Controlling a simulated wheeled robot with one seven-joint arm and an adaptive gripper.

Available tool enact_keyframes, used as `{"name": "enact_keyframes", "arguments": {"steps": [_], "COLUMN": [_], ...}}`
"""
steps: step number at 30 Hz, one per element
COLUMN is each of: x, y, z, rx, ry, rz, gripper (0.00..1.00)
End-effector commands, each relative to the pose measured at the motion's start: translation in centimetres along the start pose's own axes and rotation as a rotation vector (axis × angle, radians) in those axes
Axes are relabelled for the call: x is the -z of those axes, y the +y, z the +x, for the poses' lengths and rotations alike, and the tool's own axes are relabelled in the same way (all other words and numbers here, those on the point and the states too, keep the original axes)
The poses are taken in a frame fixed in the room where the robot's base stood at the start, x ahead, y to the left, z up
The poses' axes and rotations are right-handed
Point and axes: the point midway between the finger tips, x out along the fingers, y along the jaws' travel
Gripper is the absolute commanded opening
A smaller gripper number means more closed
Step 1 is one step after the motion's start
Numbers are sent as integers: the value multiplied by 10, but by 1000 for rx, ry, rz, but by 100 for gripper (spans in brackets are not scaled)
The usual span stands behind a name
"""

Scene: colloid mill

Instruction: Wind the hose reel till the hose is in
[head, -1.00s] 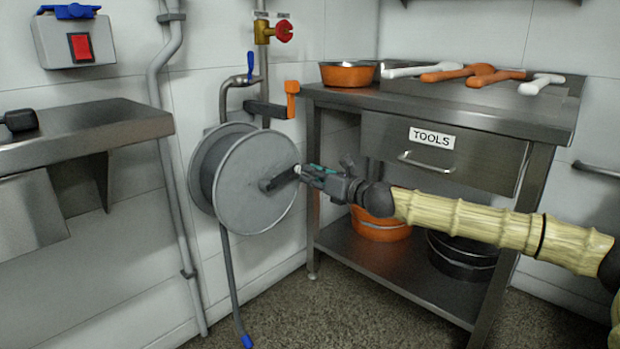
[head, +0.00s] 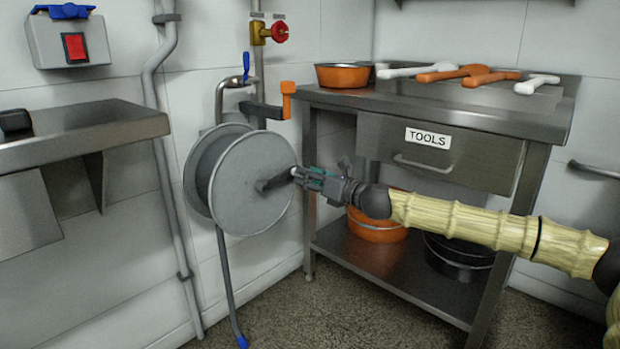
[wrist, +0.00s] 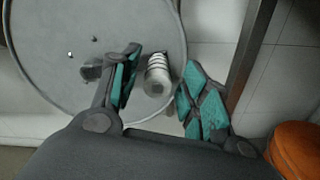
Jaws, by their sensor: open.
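The grey hose reel (head: 245,190) is mounted on the wall, and its round face also fills the upper left of the wrist view (wrist: 60,40). Its dark crank arm (head: 273,183) points right and slightly up. A ribbed pale crank handle (wrist: 157,72) stands out from the face. My gripper (wrist: 163,62) is open, with one teal-padded finger on each side of the handle; gaps show on both sides. In the head view my gripper (head: 306,175) reaches the crank's end and hides the handle there. The grey hose (head: 228,285) hangs below the reel, its blue end (head: 242,342) near the floor.
A steel bench (head: 470,105) with a drawer marked TOOLS stands right of the reel, close to my arm. An orange-handled lever (head: 288,100) and a red valve (head: 279,31) sit above the reel. A steel shelf (head: 90,125) is at left.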

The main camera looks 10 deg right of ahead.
Motion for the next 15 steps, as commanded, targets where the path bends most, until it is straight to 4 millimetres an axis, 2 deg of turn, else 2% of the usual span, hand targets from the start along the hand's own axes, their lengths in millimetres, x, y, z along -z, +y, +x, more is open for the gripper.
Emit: {"name": "enact_keyframes", "arguments": {"steps": [7, 15], "x": [0, 0], "y": [0, -1], "z": [-9, -44], "rx": [0, 1], "ry": [0, 0], "rz": [0, 0], "gripper": [45, 45]}}
